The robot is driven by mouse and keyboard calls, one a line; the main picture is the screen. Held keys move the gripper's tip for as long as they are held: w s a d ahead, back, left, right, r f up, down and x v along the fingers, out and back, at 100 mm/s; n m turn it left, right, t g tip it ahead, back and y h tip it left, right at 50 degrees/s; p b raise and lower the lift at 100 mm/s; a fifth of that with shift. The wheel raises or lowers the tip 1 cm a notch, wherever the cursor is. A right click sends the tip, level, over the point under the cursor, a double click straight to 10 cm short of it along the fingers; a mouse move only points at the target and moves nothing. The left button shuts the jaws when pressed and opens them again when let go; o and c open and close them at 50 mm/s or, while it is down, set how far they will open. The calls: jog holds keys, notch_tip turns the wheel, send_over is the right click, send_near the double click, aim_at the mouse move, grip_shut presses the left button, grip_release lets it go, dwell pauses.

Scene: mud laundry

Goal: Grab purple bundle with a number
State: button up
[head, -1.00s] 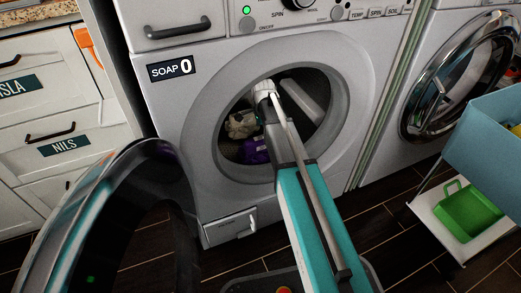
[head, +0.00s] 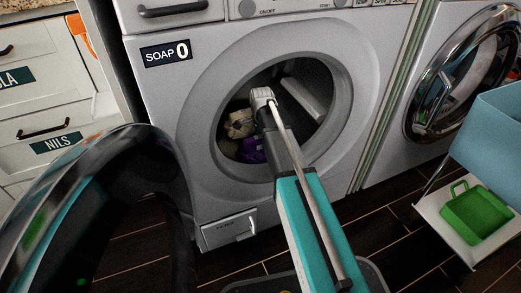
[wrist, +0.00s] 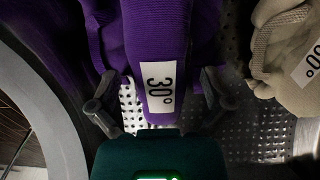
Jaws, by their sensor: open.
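My gripper (wrist: 160,80) is open in the wrist view, with one finger on each side of the tagged part of the bundle. Whether the fingers touch the cloth I cannot tell. In the head view my arm reaches through the washer opening, and the fingers are not clearly visible there.
A beige bundle (wrist: 283,42) with a partly cut-off tag lies to the right; it also shows in the head view (head: 239,124). The perforated drum wall and round rim (head: 203,100) surround my arm. The open washer door (head: 165,145) stands at the left. A green basket (head: 478,215) sits at right.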

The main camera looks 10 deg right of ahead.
dwell(0.4)
jog(key=c, duration=1.3)
jog(key=shift+o, duration=0.2)
jog(key=shift+r, duration=0.2)
notch_tip(320, 180, up, 10)
jog(key=p, duration=1)
jog(key=shift+f, duration=0.2)
